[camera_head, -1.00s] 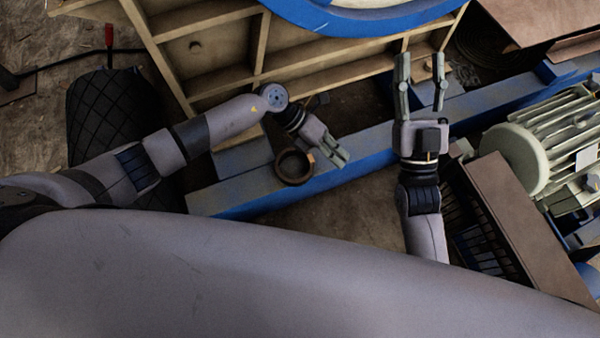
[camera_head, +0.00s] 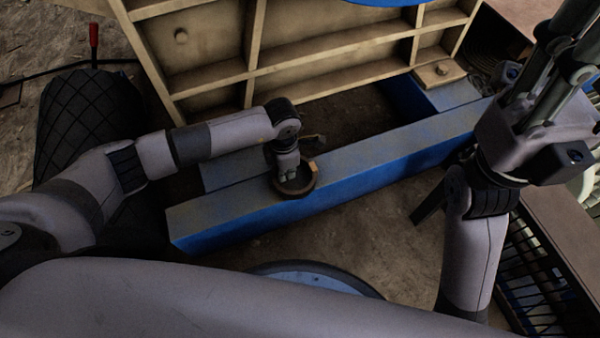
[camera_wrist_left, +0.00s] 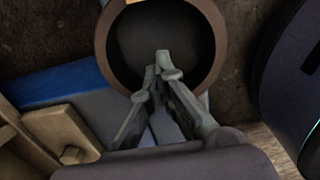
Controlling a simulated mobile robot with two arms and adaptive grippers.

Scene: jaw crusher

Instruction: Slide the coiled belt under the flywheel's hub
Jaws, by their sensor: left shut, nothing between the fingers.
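The blue rim of the flywheel (camera_head: 395,2) just shows at the top edge of the head view; its hub is out of view. A dark coil (camera_head: 484,45), possibly the belt, is partly visible at the upper right. My left gripper (camera_head: 288,168) points down at a brown ring-shaped part (camera_head: 293,188) on the blue beam. In the left wrist view, its fingers (camera_wrist_left: 163,66) are shut and empty, overlapping the dark opening of the ring (camera_wrist_left: 211,48). I cannot tell how deep they are. My right gripper (camera_head: 560,75) is raised at the right, its fingers apart.
The blue beam (camera_head: 400,155) runs across the middle. The ribbed tan frame (camera_head: 210,50) stands behind it. A dark quilted roll (camera_head: 85,125) lies at the left. A brown-topped grated unit (camera_head: 545,225) is at the lower right. Bare floor (camera_head: 385,220) lies before the beam.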

